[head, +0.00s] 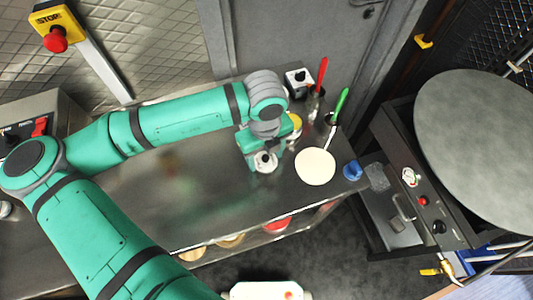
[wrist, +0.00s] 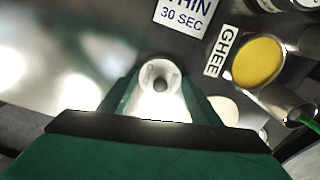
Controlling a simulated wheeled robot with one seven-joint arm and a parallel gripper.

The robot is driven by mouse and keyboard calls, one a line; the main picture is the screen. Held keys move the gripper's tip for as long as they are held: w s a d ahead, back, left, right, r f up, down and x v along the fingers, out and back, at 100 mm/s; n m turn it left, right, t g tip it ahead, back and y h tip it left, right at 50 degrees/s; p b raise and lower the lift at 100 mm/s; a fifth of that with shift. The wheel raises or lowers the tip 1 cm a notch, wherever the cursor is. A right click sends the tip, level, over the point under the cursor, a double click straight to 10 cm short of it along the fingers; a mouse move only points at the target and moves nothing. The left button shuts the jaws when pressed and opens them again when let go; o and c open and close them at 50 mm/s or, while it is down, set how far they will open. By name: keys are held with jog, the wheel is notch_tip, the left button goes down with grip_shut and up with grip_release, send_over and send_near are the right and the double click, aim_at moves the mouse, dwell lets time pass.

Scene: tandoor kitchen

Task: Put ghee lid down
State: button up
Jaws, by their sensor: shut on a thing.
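My gripper (head: 262,148) is over the steel counter and shut on the ghee lid (head: 265,163), a small round metal lid with a dark knob. In the wrist view the lid (wrist: 160,72) shows between the fingers of my gripper (wrist: 160,86). I cannot tell whether the lid touches the counter. The ghee pot (wrist: 257,62) stands uncovered to the right of the lid, with yellow ghee in it and a GHEE label (wrist: 222,50) beside it. In the head view the ghee (head: 296,122) is partly hidden by my arm.
A white round disc (head: 315,166) and a blue item (head: 352,170) lie to the right on the counter (head: 190,190). Red- and green-handled tools (head: 341,103) stand in pots behind. A THIN 30 SEC label (wrist: 185,14) is behind the lid. The counter to the left is clear.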

aim_at(263, 157)
jog(key=shift+s+a, duration=0.1)
jog(key=shift+a, duration=0.2)
jog(key=o, duration=1)
jog(key=shift+f, duration=0.15)
jog(key=shift+d, duration=0.1)
jog(key=shift+r, duration=0.45)
notch_tip(263, 157, up, 12)
jog(key=shift+f, duration=0.25)
